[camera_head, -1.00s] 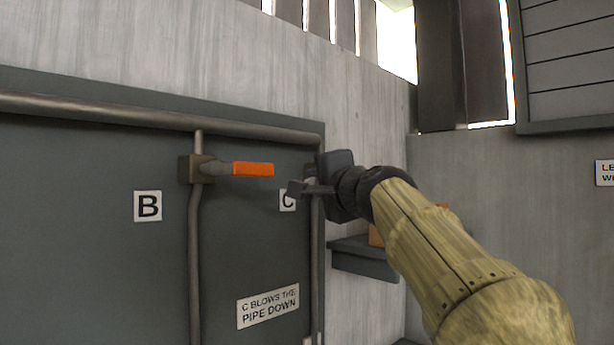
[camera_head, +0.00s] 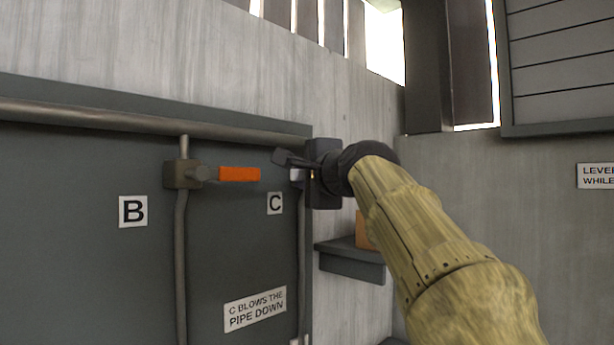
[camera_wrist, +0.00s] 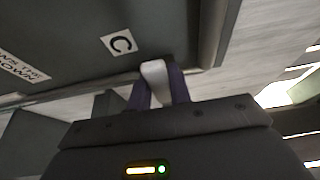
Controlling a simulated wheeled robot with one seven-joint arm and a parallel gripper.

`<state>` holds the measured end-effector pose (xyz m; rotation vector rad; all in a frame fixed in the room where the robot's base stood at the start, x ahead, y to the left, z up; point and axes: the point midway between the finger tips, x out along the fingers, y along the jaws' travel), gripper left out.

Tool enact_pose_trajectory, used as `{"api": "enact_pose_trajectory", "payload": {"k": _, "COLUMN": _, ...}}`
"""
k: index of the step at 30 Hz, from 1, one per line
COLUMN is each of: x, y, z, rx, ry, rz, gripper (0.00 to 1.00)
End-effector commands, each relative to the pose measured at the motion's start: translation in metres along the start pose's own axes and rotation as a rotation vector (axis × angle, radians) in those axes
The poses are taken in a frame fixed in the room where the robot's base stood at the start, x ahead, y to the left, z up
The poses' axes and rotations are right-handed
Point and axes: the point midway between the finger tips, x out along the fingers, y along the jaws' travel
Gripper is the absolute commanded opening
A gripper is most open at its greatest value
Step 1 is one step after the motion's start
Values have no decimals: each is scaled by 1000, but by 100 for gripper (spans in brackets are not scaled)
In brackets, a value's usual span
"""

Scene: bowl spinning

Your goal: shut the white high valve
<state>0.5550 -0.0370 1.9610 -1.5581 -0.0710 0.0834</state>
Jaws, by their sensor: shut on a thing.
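The white valve handle (camera_wrist: 155,75) sits between the two purple fingers of my gripper (camera_wrist: 159,88) in the wrist view. My gripper is shut on it. In the head view my gripper (camera_head: 292,166) is at the panel's right edge, just above the C label (camera_head: 275,203). Only a small white part of the handle (camera_head: 297,175) shows there beside the fingers. My gripper hides the valve body and most of the handle.
A valve with an orange handle (camera_head: 239,174) is to the left, its handle pointing right. The B label (camera_head: 133,211) is beside its pipe. A grey shelf (camera_head: 350,262) with an orange-brown block (camera_head: 362,232) stands below my wrist. A horizontal pipe (camera_head: 90,116) runs along the panel top.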

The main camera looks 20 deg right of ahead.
Motion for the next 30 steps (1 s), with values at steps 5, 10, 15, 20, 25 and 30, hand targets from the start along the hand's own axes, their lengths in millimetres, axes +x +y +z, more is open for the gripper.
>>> {"api": "enact_pose_trajectory", "payload": {"k": 5, "x": -1, "y": -4, "z": 0, "rx": 3, "ry": 2, "rz": -12, "gripper": 30}}
{"api": "enact_pose_trajectory", "payload": {"k": 10, "x": -1, "y": -3, "z": -1, "rx": 2, "ry": 4, "rz": -8, "gripper": 42}}
{"api": "enact_pose_trajectory", "payload": {"k": 15, "x": -1, "y": -2, "z": -2, "rx": 2, "ry": 6, "rz": -6, "gripper": 42}}
{"api": "enact_pose_trajectory", "payload": {"k": 20, "x": -10, "y": 0, "z": -4, "rx": 1, "ry": 8, "rz": -7, "gripper": 42}}
{"api": "enact_pose_trajectory", "payload": {"k": 25, "x": -35, "y": 2, "z": -3, "rx": 2, "ry": 8, "rz": -9, "gripper": 42}}
{"api": "enact_pose_trajectory", "payload": {"k": 30, "x": -69, "y": 2, "z": -2, "rx": 0, "ry": 6, "rz": -10, "gripper": 42}}
